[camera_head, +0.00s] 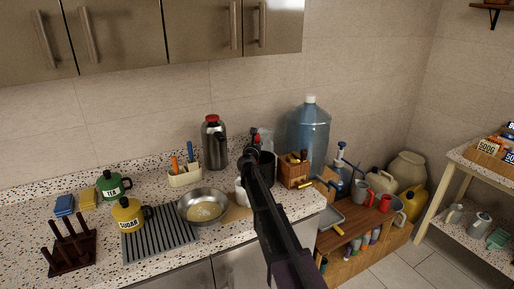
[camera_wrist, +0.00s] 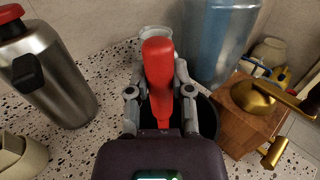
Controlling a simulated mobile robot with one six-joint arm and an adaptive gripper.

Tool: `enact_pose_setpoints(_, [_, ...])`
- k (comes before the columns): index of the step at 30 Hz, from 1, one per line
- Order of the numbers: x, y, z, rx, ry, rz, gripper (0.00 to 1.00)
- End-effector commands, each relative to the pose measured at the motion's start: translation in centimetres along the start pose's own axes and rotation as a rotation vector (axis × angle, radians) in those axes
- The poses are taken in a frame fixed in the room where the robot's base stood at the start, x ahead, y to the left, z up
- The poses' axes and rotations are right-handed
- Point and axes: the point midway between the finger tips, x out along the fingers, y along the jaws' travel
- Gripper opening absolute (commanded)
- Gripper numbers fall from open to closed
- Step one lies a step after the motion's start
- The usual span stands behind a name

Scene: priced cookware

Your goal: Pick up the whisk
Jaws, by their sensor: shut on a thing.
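My gripper (camera_wrist: 160,78) is shut on a red handle (camera_wrist: 158,60), which I take to be the whisk's. The handle stands between the two fingers in the wrist view. The whisk's wire end does not show, so I cannot tell whether it is inside the dark container (camera_wrist: 208,115) behind the fingers. In the head view my gripper (camera_head: 252,150) is over the counter by that dark container (camera_head: 267,166), and my arm hides much of the spot.
A steel flask (camera_head: 214,142) stands left and a large blue water bottle (camera_head: 307,128) stands behind right. A wooden grinder (camera_wrist: 250,110) is close on the right. A steel pan (camera_head: 203,206), a yellow sugar pot (camera_head: 129,214) and a drying rack sit at front left.

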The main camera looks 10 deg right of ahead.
Motion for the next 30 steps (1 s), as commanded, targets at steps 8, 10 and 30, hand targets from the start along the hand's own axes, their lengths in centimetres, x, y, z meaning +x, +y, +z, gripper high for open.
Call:
enact_pose_setpoints(8, [0.0,0.0,1.6,0.0,0.0,0.0,0.0])
enact_pose_setpoints(10, [0.0,0.0,2.2,0.0,0.0,0.0,0.0])
enact_pose_setpoints(30, [0.0,-0.1,9.7,0.0,0.0,-0.001,0.0])
